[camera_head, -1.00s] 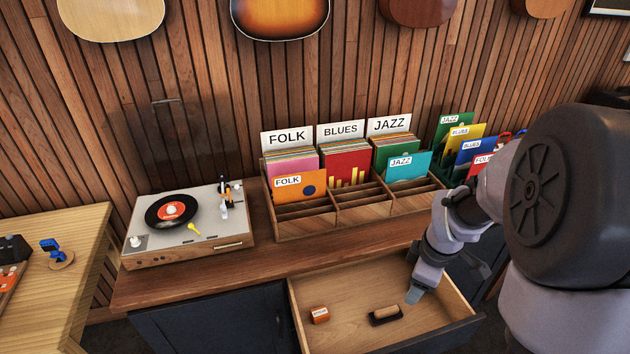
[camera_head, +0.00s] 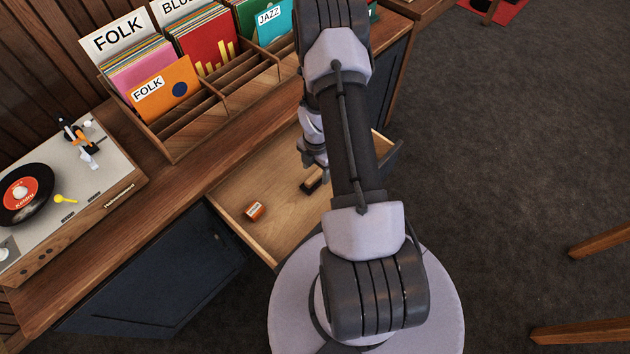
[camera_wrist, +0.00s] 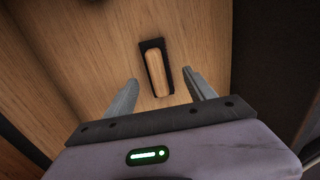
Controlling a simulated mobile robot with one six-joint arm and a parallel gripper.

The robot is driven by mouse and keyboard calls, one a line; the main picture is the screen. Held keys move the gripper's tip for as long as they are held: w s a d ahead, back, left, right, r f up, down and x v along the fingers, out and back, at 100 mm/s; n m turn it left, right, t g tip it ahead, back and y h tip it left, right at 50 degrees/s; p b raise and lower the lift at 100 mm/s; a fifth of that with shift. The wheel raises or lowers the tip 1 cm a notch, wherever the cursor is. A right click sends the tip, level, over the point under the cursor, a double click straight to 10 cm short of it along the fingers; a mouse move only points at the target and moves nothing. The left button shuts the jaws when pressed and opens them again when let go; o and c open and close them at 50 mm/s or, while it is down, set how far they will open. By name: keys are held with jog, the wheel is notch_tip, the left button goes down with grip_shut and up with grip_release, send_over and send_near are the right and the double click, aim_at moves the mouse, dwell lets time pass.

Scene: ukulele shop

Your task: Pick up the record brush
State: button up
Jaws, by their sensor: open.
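The record brush (camera_wrist: 157,72) has a light wooden back with a dark edge. It lies on the floor of the open drawer (camera_wrist: 60,45). In the wrist view it sits ahead of my gripper (camera_wrist: 159,90), in line with the gap between the two fingers. The fingers are apart and nothing is between them at the tips that I can tell is held. In the head view the brush (camera_head: 313,181) is partly hidden by my arm, and my gripper (camera_head: 314,164) is just above it, its fingertips hard to make out.
A small orange box (camera_head: 255,211) lies in the drawer left of the brush. The drawer walls surround both. A record rack (camera_head: 200,118) and a turntable (camera_head: 65,190) stand on the cabinet top behind. Open floor lies to the right.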

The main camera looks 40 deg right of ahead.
aim_at(315, 175)
notch_tip(315, 175, down, 4)
jog(key=shift+w+f+b, duration=0.15)
jog(key=shift+f+b, duration=0.1)
jog(key=shift+b, duration=0.7)
jog(key=shift+r, duration=0.2)
jog(key=shift+c, duration=0.4)
grip_shut()
notch_tip(315, 175, up, 10)
jog(key=p, duration=0.4)
